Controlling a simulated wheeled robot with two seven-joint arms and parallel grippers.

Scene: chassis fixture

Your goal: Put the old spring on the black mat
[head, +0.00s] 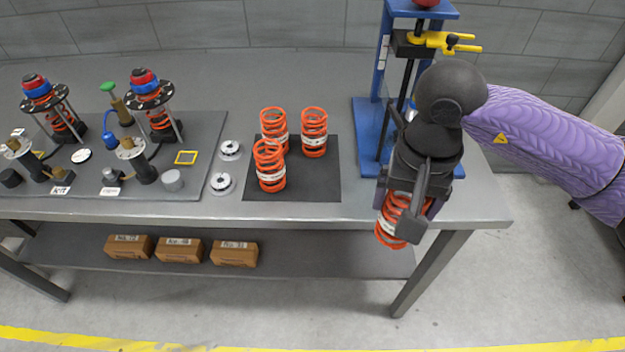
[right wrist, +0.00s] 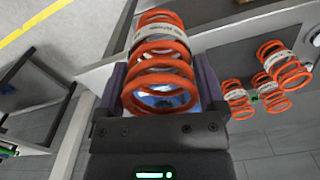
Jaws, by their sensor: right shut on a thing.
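My right gripper (head: 404,206) is shut on an orange coil spring with a white band (head: 392,232), held in the air at the table's front edge, below the blue press. In the right wrist view the held spring (right wrist: 160,65) sits between the fingers (right wrist: 160,92), its band lettering too small to read. The black mat (head: 318,188) lies on the table to the left of the gripper. Three similar orange springs stand on it: one at the back left (head: 273,124), one at the back right (head: 314,133), one in front (head: 269,168). My left gripper is not in view.
A blue press with a yellow clamp (head: 366,120) stands right of the mat. Two white discs (head: 229,150) (head: 222,183) and a grey fixture board (head: 205,165) with strut assemblies lie left. Cardboard boxes (head: 180,250) sit on the lower shelf. The mat's front right is bare.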

